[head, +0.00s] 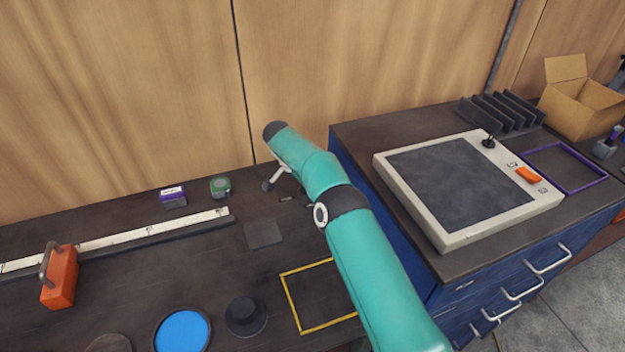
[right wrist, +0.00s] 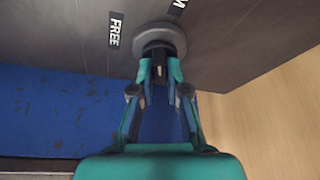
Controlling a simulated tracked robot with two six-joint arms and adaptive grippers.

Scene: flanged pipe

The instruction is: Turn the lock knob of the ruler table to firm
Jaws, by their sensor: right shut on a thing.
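In the right wrist view, the round grey lock knob (right wrist: 160,38) stands on a dark surface. My right gripper (right wrist: 160,72) is shut on its narrow grip. A white "FREE" label (right wrist: 115,29) lies left of the knob. Another label, with only its last letter "M" showing (right wrist: 179,3), is cut off at the top edge. The fingers cover most of the grip, and I cannot tell which label it points to. In the head view, my teal right arm hides the knob. A long white ruler (head: 150,232) lies on the dark bench at the left. My left gripper is not in view.
An orange block with a handle (head: 60,276), a green tape measure (head: 220,187) and a yellow frame (head: 290,301) are on the bench. A blue cabinet (head: 520,277) with a pale-framed panel (head: 385,170) stands right of my arm. The wooden wall is close behind.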

